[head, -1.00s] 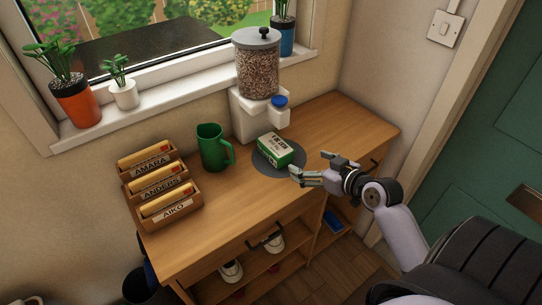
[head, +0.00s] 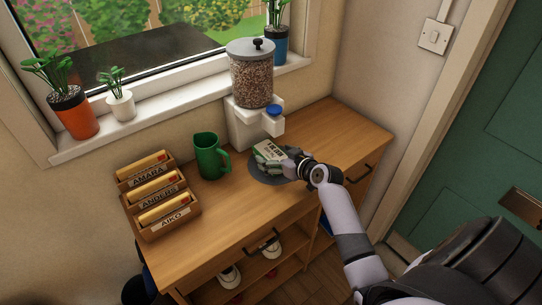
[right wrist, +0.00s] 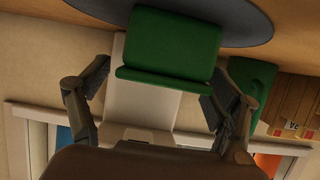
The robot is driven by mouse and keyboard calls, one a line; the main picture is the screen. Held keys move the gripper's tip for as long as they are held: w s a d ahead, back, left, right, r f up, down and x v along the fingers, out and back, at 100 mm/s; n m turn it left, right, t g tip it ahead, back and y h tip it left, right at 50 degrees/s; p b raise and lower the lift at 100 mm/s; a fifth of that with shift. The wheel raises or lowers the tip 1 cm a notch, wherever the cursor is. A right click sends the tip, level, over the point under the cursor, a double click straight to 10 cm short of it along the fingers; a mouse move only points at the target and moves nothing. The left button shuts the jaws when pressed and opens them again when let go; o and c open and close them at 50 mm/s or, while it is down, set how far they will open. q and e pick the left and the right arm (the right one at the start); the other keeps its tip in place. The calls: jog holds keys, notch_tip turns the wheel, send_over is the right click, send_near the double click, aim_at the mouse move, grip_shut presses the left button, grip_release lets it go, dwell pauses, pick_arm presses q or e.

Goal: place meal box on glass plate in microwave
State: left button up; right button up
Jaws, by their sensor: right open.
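The meal box, a small green and white carton (head: 271,147), lies on a round dark grey mat (head: 258,175) on the wooden cabinet. My right gripper (head: 272,158) is at the box, with its open fingers partly covering it. In the right wrist view the green face of the box (right wrist: 172,45) is ahead of the open right gripper (right wrist: 155,88), between the lines of its two fingers. I cannot tell whether a finger touches it. No microwave or glass plate is in view. My left gripper is not in view.
A green mug (head: 208,157) stands left of the mat. A grain dispenser (head: 251,85) stands close behind it. Labelled letter trays (head: 158,192) are at the cabinet's left end. The cabinet top (head: 338,130) is clear at the right. Potted plants line the windowsill.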

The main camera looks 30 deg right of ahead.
jog(key=shift+x, duration=1.45)
jog(key=shift+r, duration=0.1)
jog(key=c, duration=1.4)
jog(key=shift+c, duration=0.8)
jog(key=shift+s+r, duration=0.1)
